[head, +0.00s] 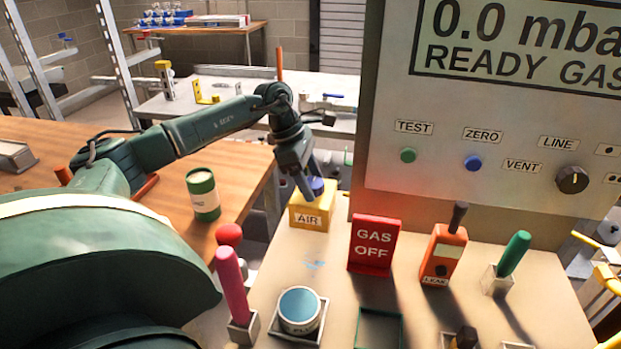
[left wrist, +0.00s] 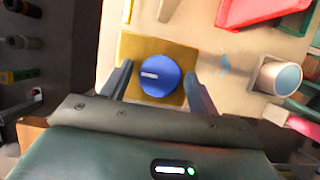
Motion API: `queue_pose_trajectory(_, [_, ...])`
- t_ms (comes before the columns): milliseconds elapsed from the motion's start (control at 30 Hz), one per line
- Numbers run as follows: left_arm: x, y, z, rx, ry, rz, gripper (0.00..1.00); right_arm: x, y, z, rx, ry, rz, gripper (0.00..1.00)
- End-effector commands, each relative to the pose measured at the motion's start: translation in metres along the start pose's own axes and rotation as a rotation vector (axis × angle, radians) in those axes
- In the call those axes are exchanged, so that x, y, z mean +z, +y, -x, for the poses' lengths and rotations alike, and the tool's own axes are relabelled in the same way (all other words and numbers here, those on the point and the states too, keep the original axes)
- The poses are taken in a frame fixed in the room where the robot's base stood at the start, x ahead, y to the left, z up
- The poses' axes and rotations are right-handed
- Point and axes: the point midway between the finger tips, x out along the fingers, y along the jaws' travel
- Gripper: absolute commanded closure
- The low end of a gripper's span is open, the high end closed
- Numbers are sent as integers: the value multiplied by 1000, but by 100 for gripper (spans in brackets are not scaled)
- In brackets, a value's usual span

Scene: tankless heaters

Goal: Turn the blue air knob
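The blue air knob (left wrist: 161,76) sits on top of a yellow block and has a white mark on its face, seen in the left wrist view. The yellow block (head: 311,217) is labelled AIR and stands at the back left of the bench. The knob (head: 316,186) shows partly in the head view behind my fingers. My left gripper (left wrist: 161,88) is open, with one finger on each side of the knob and visible gaps between. In the head view the left gripper (head: 310,187) points down over the knob. My right gripper is not in view.
A red GAS OFF sign (head: 374,245) stands right of the block, with an orange LEAK device (head: 443,254) beyond it. A grey panel (head: 500,150) rises behind. A blue-topped tin (head: 299,310) and a pink-handled tool (head: 231,285) stand in front.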

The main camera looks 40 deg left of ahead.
Motion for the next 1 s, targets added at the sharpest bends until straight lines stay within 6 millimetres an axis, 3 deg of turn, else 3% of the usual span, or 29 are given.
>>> queue_pose_trajectory(500, [0,0,1,0,0,0,80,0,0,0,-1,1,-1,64])
queue_pose_trajectory(1000, [0,-1,0,62,0,148,80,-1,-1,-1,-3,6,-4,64])
